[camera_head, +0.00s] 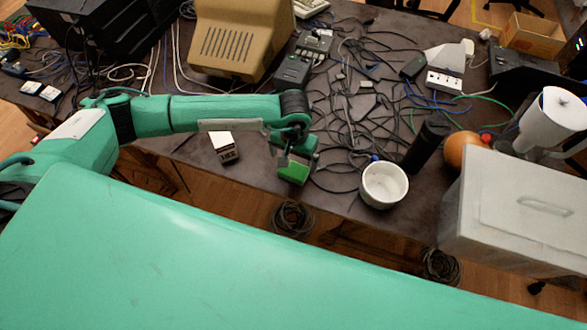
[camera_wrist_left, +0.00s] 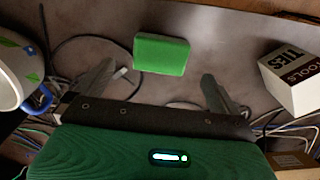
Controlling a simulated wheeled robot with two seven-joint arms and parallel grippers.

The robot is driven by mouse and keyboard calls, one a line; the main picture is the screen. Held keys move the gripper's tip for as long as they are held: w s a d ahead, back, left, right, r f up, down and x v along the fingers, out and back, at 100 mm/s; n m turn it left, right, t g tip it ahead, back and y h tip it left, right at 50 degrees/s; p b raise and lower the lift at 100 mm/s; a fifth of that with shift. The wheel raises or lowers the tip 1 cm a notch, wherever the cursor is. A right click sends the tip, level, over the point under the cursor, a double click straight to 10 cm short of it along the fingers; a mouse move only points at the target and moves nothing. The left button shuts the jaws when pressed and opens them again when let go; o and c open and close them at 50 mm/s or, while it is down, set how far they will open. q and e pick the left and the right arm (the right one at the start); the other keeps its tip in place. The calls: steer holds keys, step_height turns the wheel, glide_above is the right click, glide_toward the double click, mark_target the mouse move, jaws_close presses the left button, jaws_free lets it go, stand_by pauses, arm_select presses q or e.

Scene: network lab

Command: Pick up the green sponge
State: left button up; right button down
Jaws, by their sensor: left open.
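The green sponge (camera_head: 293,174) lies on the dark table near its front edge in the head view. My left gripper (camera_head: 290,156) is just above and behind it, and partly covers it. In the left wrist view the sponge (camera_wrist_left: 162,54) is a whole green block, between and slightly beyond the spread fingers of my left gripper (camera_wrist_left: 160,70). Those fingers are open with nothing between them, and I see no contact with the sponge. My right gripper is not in view.
A white mug (camera_head: 385,186) stands right of the sponge, and a small black-and-white box (camera_head: 225,148) lies to its left. Loose black cables (camera_head: 350,125) spread behind and beside the sponge. A grey case (camera_head: 510,215) stands at the right.

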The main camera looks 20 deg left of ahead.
mark_target(294, 169)
arm_select(q)
steer(key=shift+f, duration=0.85)
steer(key=shift+f+p, duration=0.5)
steer(key=shift+p, duration=0.1)
step_height(294, 169, down, 3)
steer(key=shift+w+f+p, duration=0.1)
steer(key=shift+f+p, duration=0.1)
steer(key=shift+p, duration=0.55)
steer(key=shift+f, duration=0.5)
steer(key=c, duration=1)
